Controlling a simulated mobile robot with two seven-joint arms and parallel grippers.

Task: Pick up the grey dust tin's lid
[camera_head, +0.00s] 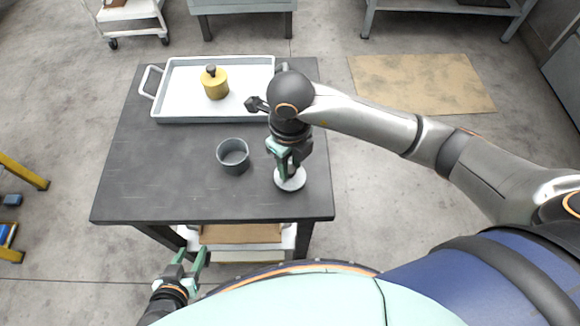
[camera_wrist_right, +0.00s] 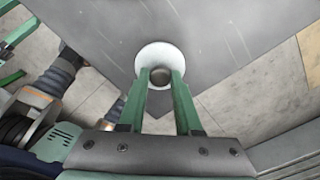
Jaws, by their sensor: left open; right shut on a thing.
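The grey dust tin (camera_head: 233,156) stands open and upright on the dark table. Its lid is a pale round disc (camera_head: 291,184) to the right of the tin, near the table's front right corner. My right gripper (camera_head: 288,172) points down and is shut on the lid's knob; the disc shows beyond the fingertips in the right wrist view (camera_wrist_right: 147,56). I cannot tell whether the lid touches the table or hangs just above it. My left gripper (camera_head: 191,257) is open and empty in front of the table's front edge.
A white tray (camera_head: 180,113) at the back of the table holds a yellow tin with a dark knob (camera_head: 215,84). My right forearm passes over the table's right side. The table's (camera_head: 150,190) front left area is clear.

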